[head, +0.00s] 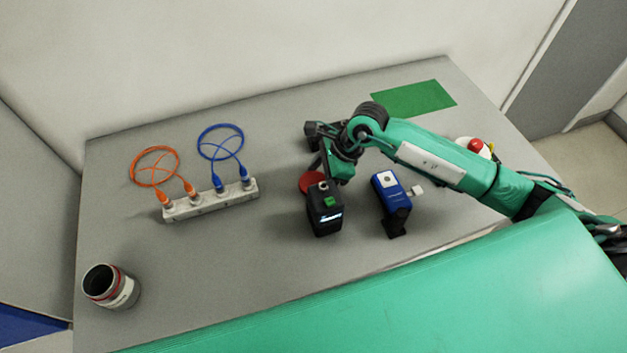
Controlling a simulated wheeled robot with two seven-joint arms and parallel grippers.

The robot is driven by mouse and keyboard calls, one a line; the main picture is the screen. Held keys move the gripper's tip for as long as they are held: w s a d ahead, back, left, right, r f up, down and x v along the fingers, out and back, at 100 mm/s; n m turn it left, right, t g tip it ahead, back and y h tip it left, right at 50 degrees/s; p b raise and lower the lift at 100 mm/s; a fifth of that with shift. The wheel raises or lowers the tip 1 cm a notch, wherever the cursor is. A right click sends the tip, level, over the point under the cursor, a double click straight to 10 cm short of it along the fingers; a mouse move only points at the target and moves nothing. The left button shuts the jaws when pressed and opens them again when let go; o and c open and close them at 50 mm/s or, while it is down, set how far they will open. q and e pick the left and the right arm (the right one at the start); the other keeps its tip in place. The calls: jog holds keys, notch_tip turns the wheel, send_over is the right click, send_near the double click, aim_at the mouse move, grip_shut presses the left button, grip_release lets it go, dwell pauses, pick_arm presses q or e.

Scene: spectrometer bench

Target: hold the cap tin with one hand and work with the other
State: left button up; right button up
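An open round tin (111,287), likely the cap tin, stands upright at the front left of the table. It has a dark inside and a pale side with a red band. No gripper is near it. My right gripper (335,170) points down near the middle of the table, just behind a black device (325,209) with a small lit screen and a green top patch. The wrist hides part of the fingers, so their opening is unclear. My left gripper is out of view.
A pale connector strip (210,202) holds orange (155,167) and blue (220,142) looped cables. A red round thing (311,182) lies behind the black device. A blue device (388,188) stands right of it. A green mat (413,98) lies at the back. A red-topped white object (475,146) is behind my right arm.

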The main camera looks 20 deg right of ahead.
jog(key=c, duration=0.3)
jog(key=shift+r, duration=0.1)
jog(key=shift+r+b, duration=2.15)
jog(key=shift+r, duration=7.8)
